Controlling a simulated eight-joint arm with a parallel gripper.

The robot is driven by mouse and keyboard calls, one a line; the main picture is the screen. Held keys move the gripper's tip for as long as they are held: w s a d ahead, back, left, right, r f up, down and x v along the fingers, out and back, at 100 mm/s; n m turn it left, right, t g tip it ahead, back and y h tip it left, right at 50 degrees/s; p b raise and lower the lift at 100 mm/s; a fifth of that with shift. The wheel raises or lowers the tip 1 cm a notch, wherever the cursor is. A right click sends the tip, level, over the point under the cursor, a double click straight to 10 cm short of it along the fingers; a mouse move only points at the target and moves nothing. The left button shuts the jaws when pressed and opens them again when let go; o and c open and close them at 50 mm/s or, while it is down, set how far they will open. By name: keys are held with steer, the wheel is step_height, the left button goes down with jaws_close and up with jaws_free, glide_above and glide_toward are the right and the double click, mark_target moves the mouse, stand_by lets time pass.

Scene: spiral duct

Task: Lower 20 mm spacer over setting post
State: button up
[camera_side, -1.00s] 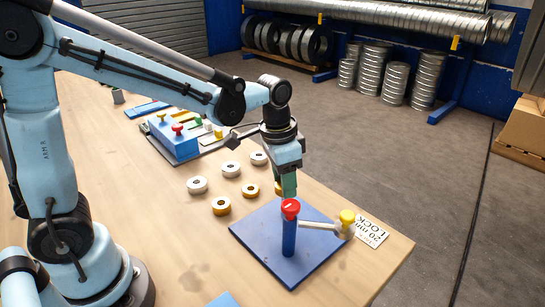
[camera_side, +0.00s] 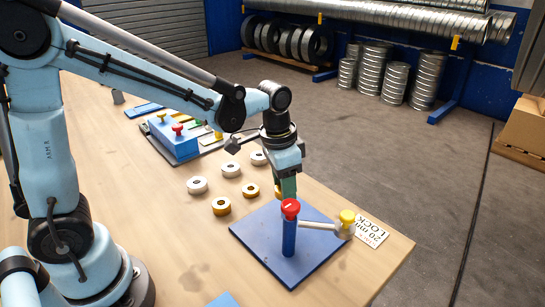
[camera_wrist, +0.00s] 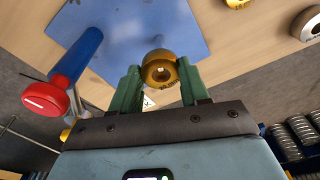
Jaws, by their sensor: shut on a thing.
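My gripper (camera_wrist: 158,82) is shut on a gold ring spacer (camera_wrist: 160,68), held between its green fingers; the print on it is too small to read. In the side view my gripper (camera_side: 288,187) is just behind the blue post (camera_side: 289,238) with a red cap (camera_side: 290,207), which partly hides the fingers. The post stands upright on a blue plate (camera_side: 262,240). In the wrist view the post (camera_wrist: 76,60) is left of the held spacer and apart from it. The spacer is not around the post.
A lever with a yellow knob (camera_side: 347,217) extends right from the post, near a "20 mm LOCK" card (camera_side: 372,233). Several loose silver and gold rings, including a gold ring (camera_side: 221,206), lie left of the plate. A blue block (camera_side: 175,140) with coloured knobs stands farther back.

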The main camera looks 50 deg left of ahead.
steer(key=shift+f, duration=0.55)
steer(key=o, duration=1.7)
steer(key=shift+r, duration=4)
